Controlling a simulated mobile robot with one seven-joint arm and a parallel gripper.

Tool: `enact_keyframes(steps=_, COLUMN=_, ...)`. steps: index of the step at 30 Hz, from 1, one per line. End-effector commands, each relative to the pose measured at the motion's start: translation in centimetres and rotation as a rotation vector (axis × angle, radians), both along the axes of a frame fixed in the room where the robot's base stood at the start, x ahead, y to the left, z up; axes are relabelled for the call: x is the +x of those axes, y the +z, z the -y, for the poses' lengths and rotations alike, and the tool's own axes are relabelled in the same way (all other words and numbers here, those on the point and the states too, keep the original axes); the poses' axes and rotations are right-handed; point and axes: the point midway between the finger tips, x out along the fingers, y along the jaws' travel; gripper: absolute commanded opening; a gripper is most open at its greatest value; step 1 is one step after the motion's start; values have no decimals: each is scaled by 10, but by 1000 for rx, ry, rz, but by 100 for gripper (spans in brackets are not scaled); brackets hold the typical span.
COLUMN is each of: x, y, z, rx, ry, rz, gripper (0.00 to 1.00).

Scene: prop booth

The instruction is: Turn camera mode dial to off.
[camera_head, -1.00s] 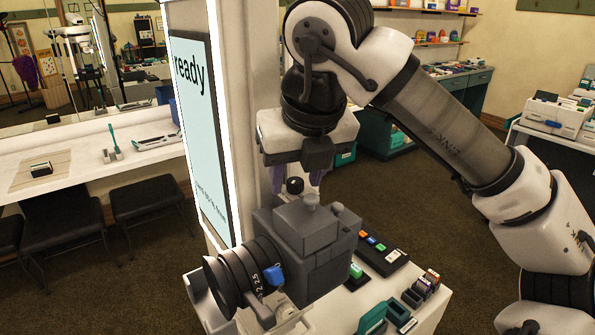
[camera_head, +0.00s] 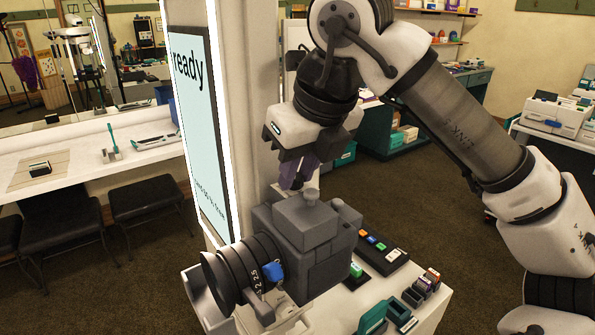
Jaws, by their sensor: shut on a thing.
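The dark grey camera (camera_head: 300,240) stands on the white counter, its large lens (camera_head: 235,275) facing the lower left. A blue tab (camera_head: 273,271) sits on the lens ring. The raised top housing carries a small round knob (camera_head: 311,196). My gripper (camera_head: 291,184) points down at the camera's far top edge, its purple fingers close together. They are shut on the mode dial there, which is mostly hidden behind the fingers and the top housing. The dial's marks cannot be read from here.
A lit "ready" screen (camera_head: 200,110) on a white pillar stands close to the left of the arm. A button panel (camera_head: 382,252), small cartridges (camera_head: 422,287) and a teal item (camera_head: 372,318) lie right of the camera.

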Motion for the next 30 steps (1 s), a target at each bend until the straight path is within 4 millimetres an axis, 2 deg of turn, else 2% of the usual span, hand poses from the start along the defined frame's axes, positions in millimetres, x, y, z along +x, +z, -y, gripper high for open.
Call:
enact_keyframes(steps=18, x=5, y=1, z=3, rx=3, ry=553, rz=1, gripper=0)
enact_keyframes(steps=30, x=6, y=1, z=4, rx=1, ry=746, rz=2, gripper=0)
